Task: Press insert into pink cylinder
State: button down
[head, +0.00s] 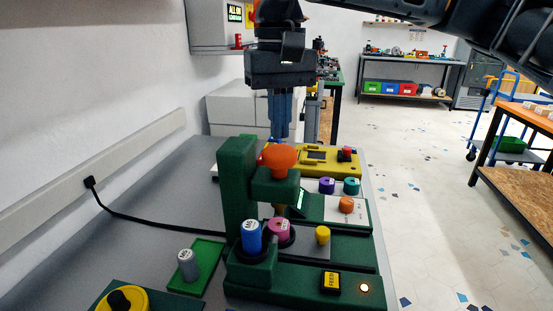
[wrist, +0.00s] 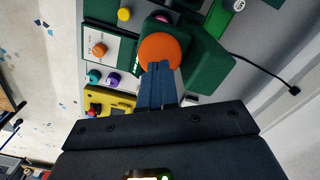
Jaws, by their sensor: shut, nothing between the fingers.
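The pink cylinder (head: 281,231) stands in a dark round seat under the green press (head: 238,185). Something gold-coloured shows just above it, below the press head; I cannot tell if it touches. The press has an orange knob (head: 281,158) on top, also large in the wrist view (wrist: 160,50). My gripper (head: 280,134) points down with its blue fingers together and empty, just above or behind the knob. In the wrist view the fingertips (wrist: 158,66) overlap the knob's edge; I cannot tell whether they touch it.
A blue cylinder (head: 251,237) stands left of the pink one, a yellow peg (head: 322,235) right. A grey cylinder (head: 187,265) sits on a green tray. The FEED button (head: 331,283) and a lit lamp (head: 364,288) are in front. A yellow device (head: 330,160) lies behind.

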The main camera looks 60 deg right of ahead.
jog(key=shift+r+p, duration=0.6)
jog(key=shift+r, duration=0.85)
